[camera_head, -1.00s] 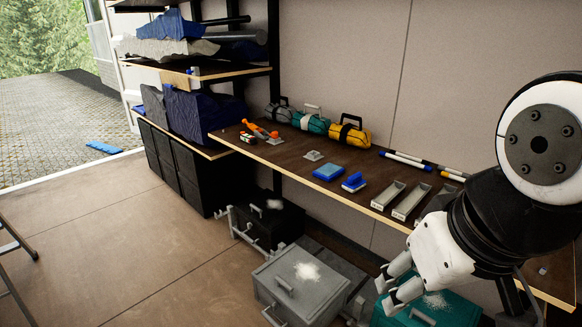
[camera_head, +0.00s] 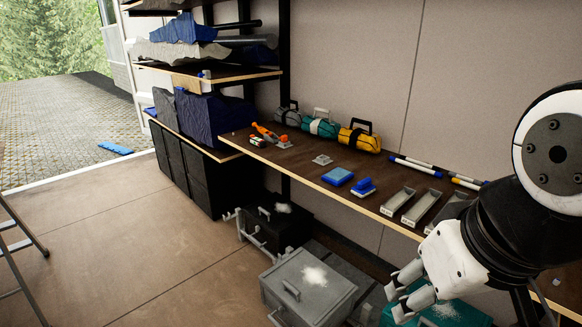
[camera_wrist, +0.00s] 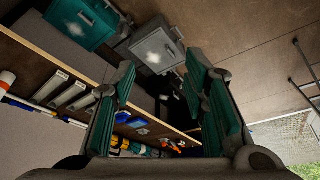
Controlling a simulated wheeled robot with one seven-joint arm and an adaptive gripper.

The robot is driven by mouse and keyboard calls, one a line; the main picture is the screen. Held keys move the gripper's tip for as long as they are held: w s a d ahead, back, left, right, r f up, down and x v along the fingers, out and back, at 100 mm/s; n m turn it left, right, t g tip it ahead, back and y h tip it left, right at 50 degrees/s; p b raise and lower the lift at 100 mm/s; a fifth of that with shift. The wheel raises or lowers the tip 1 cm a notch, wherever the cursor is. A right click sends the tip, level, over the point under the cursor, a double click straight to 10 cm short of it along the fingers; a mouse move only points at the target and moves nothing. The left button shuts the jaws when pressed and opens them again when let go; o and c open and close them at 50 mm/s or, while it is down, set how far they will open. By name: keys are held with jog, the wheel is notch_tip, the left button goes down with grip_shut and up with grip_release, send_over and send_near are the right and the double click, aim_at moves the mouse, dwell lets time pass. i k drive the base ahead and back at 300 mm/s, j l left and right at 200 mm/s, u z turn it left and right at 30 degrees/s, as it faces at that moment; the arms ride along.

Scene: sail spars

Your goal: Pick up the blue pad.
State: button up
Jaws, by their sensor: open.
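A flat blue pad (camera_head: 337,177) lies on the brown workbench (camera_head: 300,160), near its front edge. Right beside it is a second blue piece with a raised blue grip and white base (camera_head: 363,188). Small blue shapes show between my fingers in the wrist view (camera_wrist: 138,122), but I cannot tell clearly which is which. My gripper (camera_head: 404,290) is open and empty. It hangs in front of the bench and below its top, to the right of the pad and apart from it. Its two green-lined fingers also show in the wrist view (camera_wrist: 160,100).
Long grey trays (camera_head: 420,207) and capped tubes (camera_head: 412,165) lie right of the pad. Rolled bags (camera_head: 320,122) and an orange tool (camera_head: 265,133) are behind and left. A grey case (camera_head: 310,290), teal case (camera_head: 440,312) and black case (camera_head: 272,225) stand below. A ladder (camera_head: 18,240) is at left.

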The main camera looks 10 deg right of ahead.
aim_at(365, 187)
jog(key=i+j, duration=0.3)
jog(key=i, duration=0.25)
jog(key=i+j+z, duration=0.15)
jog(key=i+j, duration=0.15)
jog(key=i, duration=0.3)
jog(key=i+j, duration=0.35)
jog(key=i, duration=0.2)
